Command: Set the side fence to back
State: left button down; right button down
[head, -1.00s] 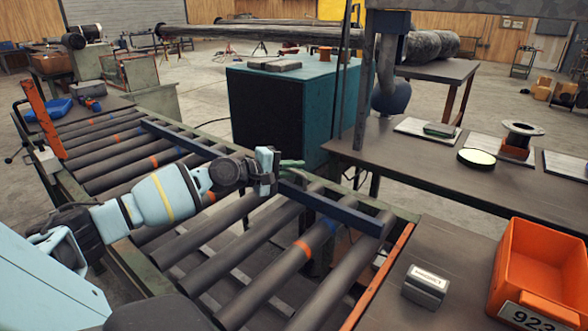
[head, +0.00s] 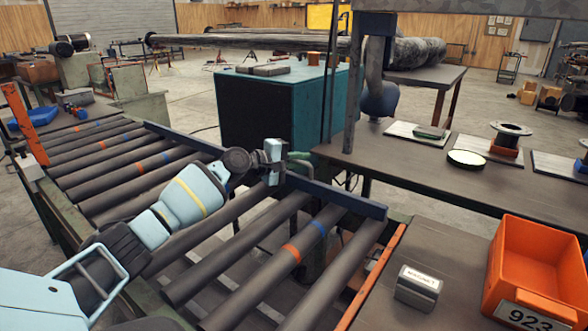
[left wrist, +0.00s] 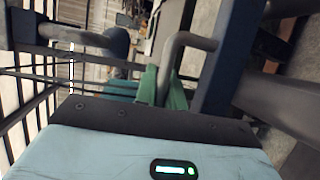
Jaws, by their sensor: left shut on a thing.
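The side fence is a dark blue bar (head: 335,196) lying along the far side of the roller conveyor (head: 255,235). Red and blue bands on the rollers show on the near side of it. My left gripper (head: 274,163) is at the fence's middle, shut on its handle. In the left wrist view the grey bent handle (left wrist: 182,45) stands beside the blue fence (left wrist: 222,60). The gripper hides part of the fence in the head view. My right gripper is not in view.
A teal cabinet (head: 262,115) stands just behind the conveyor. A dark workbench (head: 400,165) is at its back right. An orange bin (head: 535,265) and a small labelled block (head: 418,285) sit on the near right table. An orange post (head: 25,125) stands at the left.

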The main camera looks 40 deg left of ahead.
pick_arm(q)
jog(key=shift+w+a, duration=0.2)
jog(key=shift+w, duration=0.7)
jog(key=c, duration=1.5)
grip_release()
jog(key=shift+s, duration=0.1)
jog(key=v, duration=0.7)
jog(key=shift+s+b, duration=0.3)
jog(key=shift+s, duration=0.05)
jog(key=shift+a, duration=0.1)
